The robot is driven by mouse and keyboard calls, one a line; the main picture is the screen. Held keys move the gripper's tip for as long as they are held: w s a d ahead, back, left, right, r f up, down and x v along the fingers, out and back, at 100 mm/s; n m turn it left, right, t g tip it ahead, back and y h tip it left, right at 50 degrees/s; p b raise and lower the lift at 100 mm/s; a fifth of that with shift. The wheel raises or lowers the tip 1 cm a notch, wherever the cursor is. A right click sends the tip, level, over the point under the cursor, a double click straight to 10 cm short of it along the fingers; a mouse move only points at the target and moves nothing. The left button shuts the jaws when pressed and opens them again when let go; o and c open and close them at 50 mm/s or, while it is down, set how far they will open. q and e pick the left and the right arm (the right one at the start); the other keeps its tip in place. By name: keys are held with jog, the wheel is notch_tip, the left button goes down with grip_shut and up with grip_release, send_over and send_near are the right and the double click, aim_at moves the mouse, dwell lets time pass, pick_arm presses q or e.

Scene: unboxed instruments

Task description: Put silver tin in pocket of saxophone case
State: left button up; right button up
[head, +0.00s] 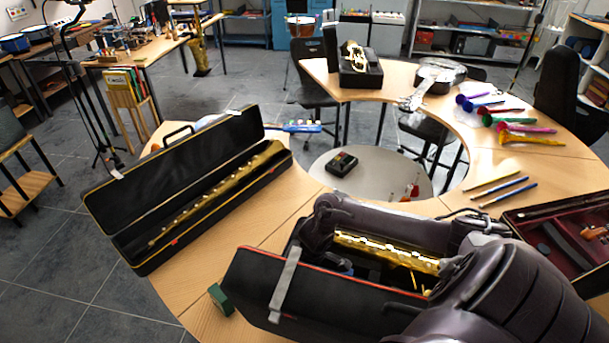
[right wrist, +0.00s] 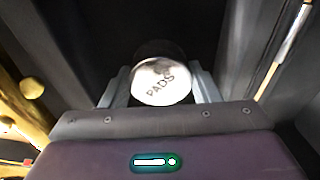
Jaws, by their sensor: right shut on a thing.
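In the head view, my right arm reaches over the open black saxophone case (head: 262,275), which holds a gold saxophone (head: 385,250). My arm hides much of that case, and the tin cannot be made out there. Whether the tin touches the recess floor cannot be told. My left gripper is not in view.
A long open black case (head: 105,205) with a straight gold instrument (head: 215,195) lies to the left. A red-lined case (head: 540,225) is at the right. A green roll (head: 221,299) sits by the saxophone case. Coloured mutes (head: 505,122) and sticks lie on the curved table.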

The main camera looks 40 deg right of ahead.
jog(key=shift+f, duration=0.2)
jog(key=o, duration=1)
jog(key=shift+r, duration=0.1)
jog(key=shift+d+r, duration=0.1)
jog(key=shift+r, duration=0.4)
jog(key=r, duration=0.3)
jog(key=s+r, duration=0.1)
jog(key=r, duration=0.7)
jog(key=shift+s+d+r, duration=0.1)
jog(key=shift+s+d, duration=0.2)
jog(key=shift+d, duration=0.05)
